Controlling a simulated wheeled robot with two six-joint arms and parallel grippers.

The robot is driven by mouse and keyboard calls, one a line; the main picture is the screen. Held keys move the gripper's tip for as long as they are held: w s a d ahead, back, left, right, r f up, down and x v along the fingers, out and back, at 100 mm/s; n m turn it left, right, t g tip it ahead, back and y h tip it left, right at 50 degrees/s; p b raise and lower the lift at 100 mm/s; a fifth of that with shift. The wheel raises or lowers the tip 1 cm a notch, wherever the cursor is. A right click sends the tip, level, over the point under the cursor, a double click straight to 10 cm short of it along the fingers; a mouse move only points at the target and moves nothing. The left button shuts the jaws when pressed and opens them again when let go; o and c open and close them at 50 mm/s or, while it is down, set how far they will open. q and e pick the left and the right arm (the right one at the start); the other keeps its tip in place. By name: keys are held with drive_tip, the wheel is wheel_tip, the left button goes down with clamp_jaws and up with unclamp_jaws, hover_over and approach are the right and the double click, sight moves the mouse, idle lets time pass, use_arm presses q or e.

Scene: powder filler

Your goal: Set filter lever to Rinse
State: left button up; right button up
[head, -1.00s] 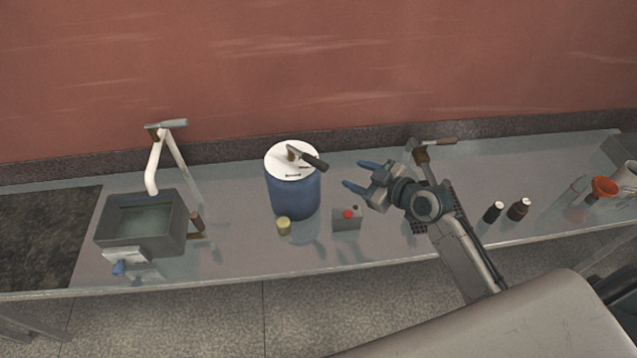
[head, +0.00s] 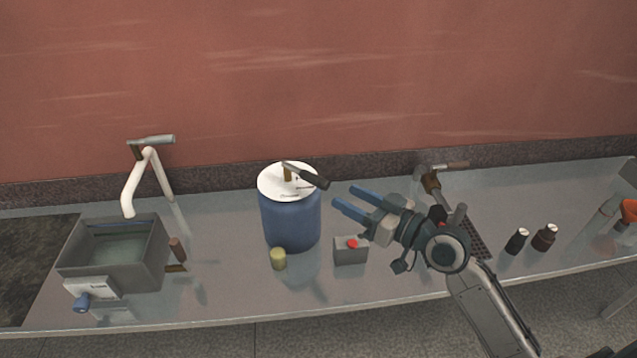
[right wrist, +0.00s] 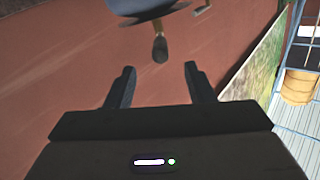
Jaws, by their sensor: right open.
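The filter is a blue drum (head: 290,222) with a white lid (head: 271,181) on the metal counter. Its lever (head: 306,176) is a dark handle on a brown post on top of the lid, pointing right and toward me. My right gripper (head: 342,200) is open and empty, just right of the drum, with its blue fingers pointing left toward it. In the right wrist view the lever's handle end (right wrist: 160,50) shows ahead of and between the two open fingers (right wrist: 157,85), apart from them. The lid's markings are too small to read. My left gripper is not in view.
A grey box with a red button (head: 351,251) and a small yellow cylinder (head: 278,259) stand in front of the drum. A grey basin (head: 160,262) with a white pipe is at left. Dark bottles (head: 516,241) stand at right. A tap (head: 450,166) is behind my arm.

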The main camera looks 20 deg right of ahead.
sight(328, 187)
drive_tip(key=p+x, duration=0.1)
drive_tip(key=x, duration=0.7)
drive_tip(key=shift+w+a, duration=0.3)
drive_tip(key=shift+w, duration=0.05)
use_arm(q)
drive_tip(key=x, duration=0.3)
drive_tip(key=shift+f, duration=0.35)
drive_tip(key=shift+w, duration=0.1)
use_arm(e)
clamp_jaws()
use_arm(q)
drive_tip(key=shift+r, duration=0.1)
